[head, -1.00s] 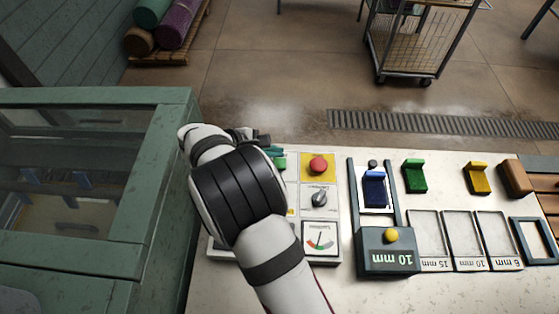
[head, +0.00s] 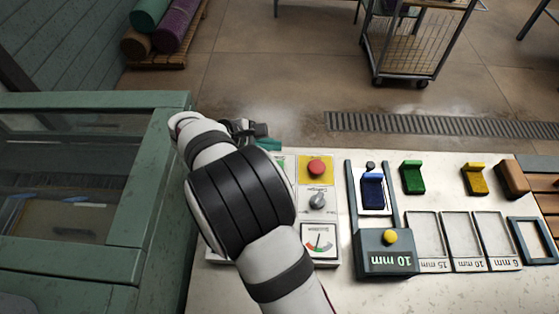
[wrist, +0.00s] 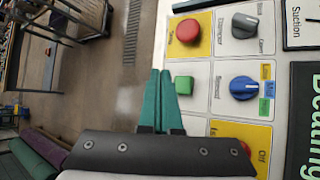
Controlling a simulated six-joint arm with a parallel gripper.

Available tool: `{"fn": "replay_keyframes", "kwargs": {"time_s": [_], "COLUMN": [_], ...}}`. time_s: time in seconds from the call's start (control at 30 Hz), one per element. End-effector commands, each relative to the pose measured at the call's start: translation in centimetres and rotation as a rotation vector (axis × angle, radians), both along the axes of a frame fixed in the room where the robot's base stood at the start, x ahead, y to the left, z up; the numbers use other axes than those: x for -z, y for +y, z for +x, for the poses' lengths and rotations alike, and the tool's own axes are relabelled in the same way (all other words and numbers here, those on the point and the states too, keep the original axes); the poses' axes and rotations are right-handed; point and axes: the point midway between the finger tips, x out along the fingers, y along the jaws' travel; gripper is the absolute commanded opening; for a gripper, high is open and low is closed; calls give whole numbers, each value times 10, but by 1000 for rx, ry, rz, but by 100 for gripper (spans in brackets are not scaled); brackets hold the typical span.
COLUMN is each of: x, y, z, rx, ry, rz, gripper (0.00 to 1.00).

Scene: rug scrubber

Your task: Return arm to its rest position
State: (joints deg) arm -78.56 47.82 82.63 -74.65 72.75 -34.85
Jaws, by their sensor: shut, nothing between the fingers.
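My arm reaches over the control panel (head: 328,262) beside the green machine (head: 172,135). My gripper (head: 268,144) is partly hidden behind my wrist in the head view; its teal fingers show at the panel's far edge. In the wrist view my gripper (wrist: 161,78) is shut with the fingers together and nothing between them. The fingertips appear just left of a green square button (wrist: 183,85), apart from the panel as far as I can tell.
The panel carries a red button (wrist: 188,32), a grey knob (wrist: 244,25) and a blue knob (wrist: 243,88). Right of it stand a 10 mm block (head: 385,262), a blue slider (head: 372,188) and green (head: 412,177) and yellow (head: 474,179) pieces. The floor beyond is clear up to a cart (head: 410,50).

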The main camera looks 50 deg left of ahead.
Motion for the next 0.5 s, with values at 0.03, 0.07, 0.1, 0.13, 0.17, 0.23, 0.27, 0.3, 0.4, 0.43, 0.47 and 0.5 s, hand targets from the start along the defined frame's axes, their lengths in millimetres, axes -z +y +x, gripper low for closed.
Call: {"fn": "replay_keyframes", "kwargs": {"time_s": [0.03, 0.07, 0.1, 0.13, 0.17, 0.23, 0.27, 0.3, 0.4, 0.43, 0.47, 0.5], "x": [0, 0, 0, 0, -1, -7, -14, -24, -56, -65, -73, -83], "y": [0, 0, 0, 0, -1, -15, -28, -53, -147, -179, -211, -252], "z": [0, 0, 0, 0, 1, 11, 19, 33, 61, 63, 62, 55], "rx": [0, 0, 0, 0, 6, 64, 116, 215, 579, 707, 836, 1015], "ry": [0, 0, 0, 0, 1, 14, 26, 48, 117, 138, 158, 181], "rz": [0, 0, 0, 0, 2, 21, 39, 73, 201, 247, 296, 365], "gripper": [0, 0, 0, 0, 0, 0, 0, 0, 0, 0, 0, 0]}}
